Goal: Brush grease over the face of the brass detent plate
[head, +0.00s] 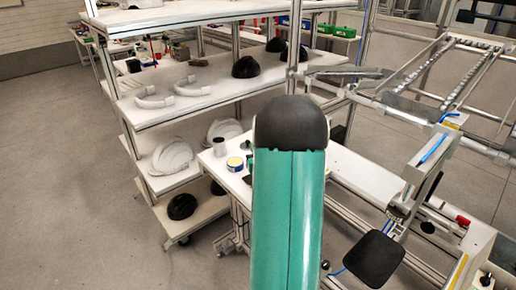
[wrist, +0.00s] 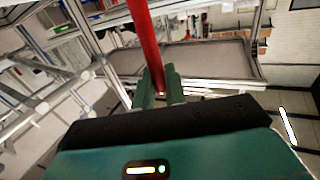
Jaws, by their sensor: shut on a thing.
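In the wrist view my gripper (wrist: 161,90) is shut on a red rod-like handle (wrist: 146,42). The handle runs up out of the top of the picture, so its far end is not visible and I cannot tell if it carries bristles. In the head view my own arm hides the gripper and the handle. A small round tin with a yellow and blue side (head: 235,163) stands on the white workbench (head: 345,165), left of my arm. I cannot make out the brass detent plate in either view; my arm covers part of the bench.
A shelf rack with white shells (head: 172,157) and black shells (head: 182,206) is on the left. A metal frame with rails (head: 440,75) is on the right. A black seat-like pad (head: 374,258) is in front. Floor at left is clear.

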